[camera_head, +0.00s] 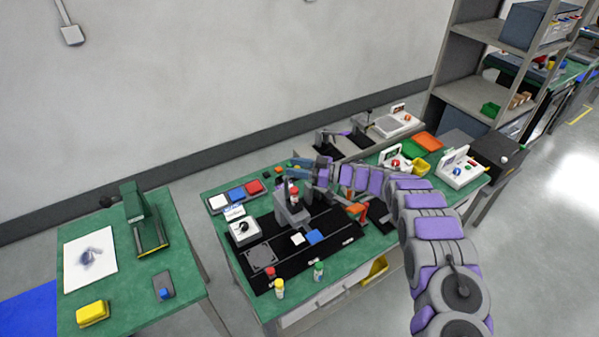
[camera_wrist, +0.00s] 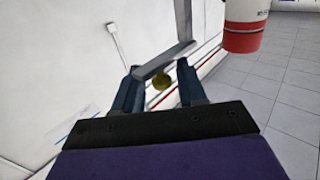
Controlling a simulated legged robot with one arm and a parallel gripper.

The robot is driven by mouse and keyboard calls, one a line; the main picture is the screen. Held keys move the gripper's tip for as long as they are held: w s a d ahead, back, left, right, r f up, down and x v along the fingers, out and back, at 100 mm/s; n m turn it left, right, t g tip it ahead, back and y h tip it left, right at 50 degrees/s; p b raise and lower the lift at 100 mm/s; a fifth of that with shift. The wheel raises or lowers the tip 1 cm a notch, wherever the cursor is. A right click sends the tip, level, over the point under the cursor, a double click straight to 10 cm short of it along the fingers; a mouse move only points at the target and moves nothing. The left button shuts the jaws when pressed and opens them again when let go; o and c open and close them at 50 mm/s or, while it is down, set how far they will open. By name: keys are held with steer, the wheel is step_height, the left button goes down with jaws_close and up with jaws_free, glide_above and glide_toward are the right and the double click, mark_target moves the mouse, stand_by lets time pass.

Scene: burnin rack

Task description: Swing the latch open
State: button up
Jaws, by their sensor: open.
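My gripper (camera_head: 302,164) is at the end of my purple and grey arm, above the black mat on the green bench. In the wrist view its two blue fingers (camera_wrist: 160,88) are apart. A bent grey bar (camera_wrist: 165,61), perhaps the latch, crosses near the fingertips; I cannot tell whether it touches them. A small yellow round piece (camera_wrist: 162,81) shows between the fingers. A red and white cylinder (camera_wrist: 243,25) is at upper right. A grey fixture (camera_head: 291,212) with a red-topped part stands just below my gripper in the head view.
A white box with a black knob (camera_head: 243,232) and a tray of coloured blocks (camera_head: 236,195) lie left of the fixture. Small yellow (camera_head: 279,288) and green (camera_head: 318,271) bottles stand at the front edge. Shelving (camera_head: 475,95) rises at right.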

step_height(320, 180, up, 4)
steer(key=shift+w+f, duration=0.1)
steer(key=shift+f, duration=0.15)
steer(key=s+d+r+p, duration=0.1)
steer(key=s+d, duration=0.3)
steer(key=s, duration=1.1)
steer(key=shift+s+r, duration=0.2)
steer(key=shift+s, duration=0.1)
steer(key=shift+w, duration=0.1)
